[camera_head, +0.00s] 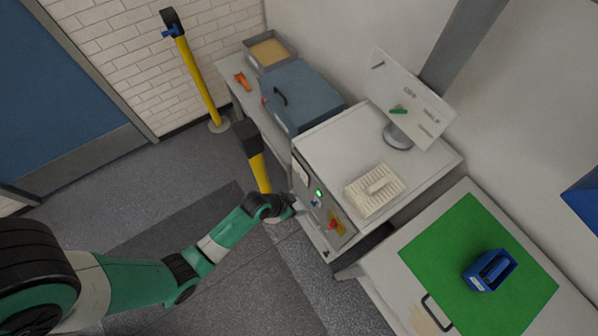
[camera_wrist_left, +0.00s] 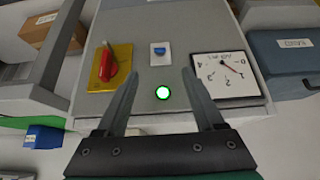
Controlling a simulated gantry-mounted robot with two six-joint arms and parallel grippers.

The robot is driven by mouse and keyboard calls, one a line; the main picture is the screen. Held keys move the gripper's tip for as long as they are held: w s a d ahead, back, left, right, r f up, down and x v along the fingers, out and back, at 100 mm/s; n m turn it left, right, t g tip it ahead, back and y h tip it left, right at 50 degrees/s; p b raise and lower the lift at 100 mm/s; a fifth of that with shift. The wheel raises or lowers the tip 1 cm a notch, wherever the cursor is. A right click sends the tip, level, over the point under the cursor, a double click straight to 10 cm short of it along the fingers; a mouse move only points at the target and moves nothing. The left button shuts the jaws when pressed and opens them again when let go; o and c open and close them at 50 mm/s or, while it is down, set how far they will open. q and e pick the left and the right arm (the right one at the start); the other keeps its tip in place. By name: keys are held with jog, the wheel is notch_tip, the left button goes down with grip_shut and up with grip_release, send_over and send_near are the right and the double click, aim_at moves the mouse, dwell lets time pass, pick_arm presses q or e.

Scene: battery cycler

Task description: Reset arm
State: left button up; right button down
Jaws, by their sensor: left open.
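My left gripper (camera_head: 289,206) is in front of the control panel of a white cabinet (camera_head: 318,228) in the head view. In the left wrist view the gripper (camera_wrist_left: 161,76) is open, with nothing between its fingers. The panel (camera_wrist_left: 135,75) carries a lit green button (camera_wrist_left: 163,92), a small blue knob (camera_wrist_left: 160,50), a red handle (camera_wrist_left: 108,62) on a yellow plate and a white dial gauge (camera_wrist_left: 225,73). The green button appears between the fingers. I cannot tell whether the fingertips touch the panel. My right gripper is not in view.
A yellow post (camera_head: 258,165) stands close behind my left arm, and another (camera_head: 198,85) is by the brick wall. A white ribbed block (camera_head: 374,190) and a tilted sign (camera_head: 408,100) are on the cabinet. A blue carrier (camera_head: 489,270) sits on a green mat (camera_head: 450,235).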

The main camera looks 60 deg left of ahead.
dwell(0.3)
pick_arm(q)
jog(key=w+d+r+m+t, duration=0.1)
jog(key=w+d+r+t, duration=0.15)
jog(key=w+r, duration=0.65)
jog(key=w+d+r+m+t, duration=0.1)
jog(key=w+r+t, duration=0.25)
jog(key=r, duration=0.85)
jog(key=w+d+r+t, duration=0.1)
jog(key=w+r+t, duration=0.1)
jog(key=w+r, duration=0.7)
jog(key=s+d+r+m+t+h, duration=0.1)
jog(key=d+r+t, duration=0.15)
jog(key=r, duration=0.95)
jog(key=s+d+r+t+h, duration=0.1)
jog(key=r+t, duration=0.2)
jog(key=r, duration=0.9)
jog(key=s+r+n+t+p, duration=0.1)
jog(key=s+r+t, duration=0.3)
jog(key=s+r, duration=0.7)
jog(key=s+r+n+t+p, duration=0.2)
jog(key=s+r+t, duration=0.3)
jog(key=r, duration=1)
notch_tip(320, 180, up, 10)
jog(key=g+p, duration=0.1)
jog(key=p, duration=1)
jog(key=shift+s+d+r+m+g, duration=0.15)
jog(key=shift+s+r+m+g, duration=0.05)
jog(key=shift+s+m+g, duration=0.15)
